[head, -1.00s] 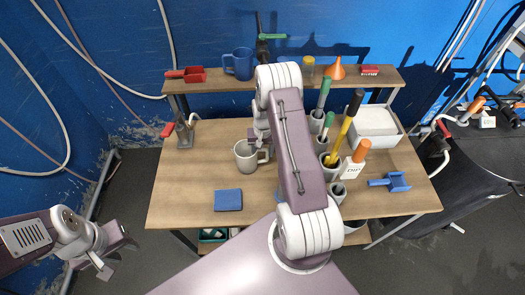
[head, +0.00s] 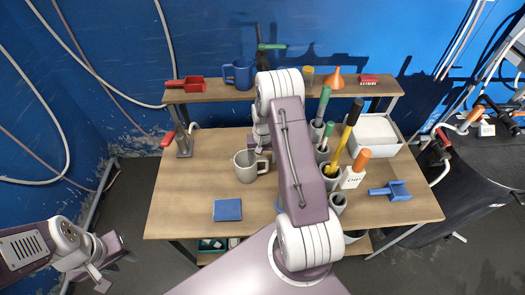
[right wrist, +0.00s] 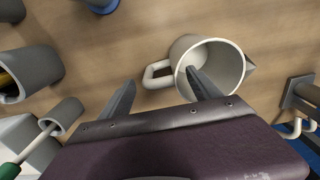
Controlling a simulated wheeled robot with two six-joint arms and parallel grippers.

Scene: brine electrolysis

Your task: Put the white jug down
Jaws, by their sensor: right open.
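The white jug (head: 246,170) stands upright on the wooden table (head: 190,195), left of my right arm, with its handle toward the arm. It also shows in the right wrist view (right wrist: 230,62), with its mouth facing the camera. My right gripper (right wrist: 160,78) is open, its fingers apart on either side of the jug's handle (right wrist: 150,76). One fingertip overlaps the jug's mouth; whether it is inside or touching cannot be told. In the head view the right fingers are mostly hidden by my arm. My left gripper (head: 115,264) is open and empty, left of the table.
A blue block (head: 227,210) lies in front of the jug. Grey holders (head: 332,177) with tools, a white tray (head: 378,140) and a blue scoop (head: 392,191) are on the right. A shelf (head: 210,95) at the back holds a blue mug (head: 238,74). The table's left front is clear.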

